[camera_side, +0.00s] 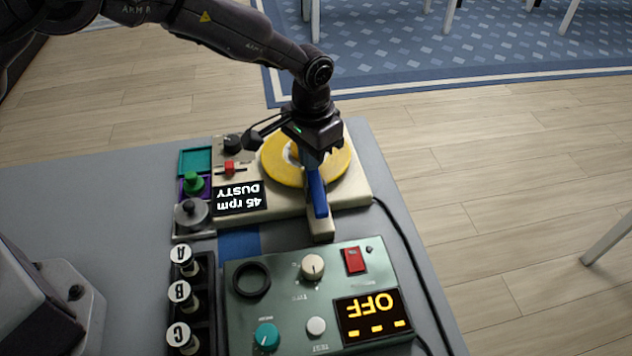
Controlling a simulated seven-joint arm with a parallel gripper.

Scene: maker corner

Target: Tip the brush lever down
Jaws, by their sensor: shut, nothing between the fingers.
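The turntable is a cream unit (345,198) with a yellow disc (278,172) on top. A blue lever (317,196), which looks like the brush lever, lies along its near right part, over a cream block (321,226). My gripper (309,163) is shut, pointing down over the disc at the far end of the blue lever. I cannot tell whether its fingertips touch the lever, and the gripper hides the lever's far end. The unit's display (240,198) reads "45 rpm DUSTY", upside down in the picture.
A green control box (290,341) with knobs, a red switch and a display reading "OFF" stands in front. A rack (207,318) with pieces marked A, B and C is to its left. Small coloured trays (195,160) sit left of the turntable. A cable runs along the right.

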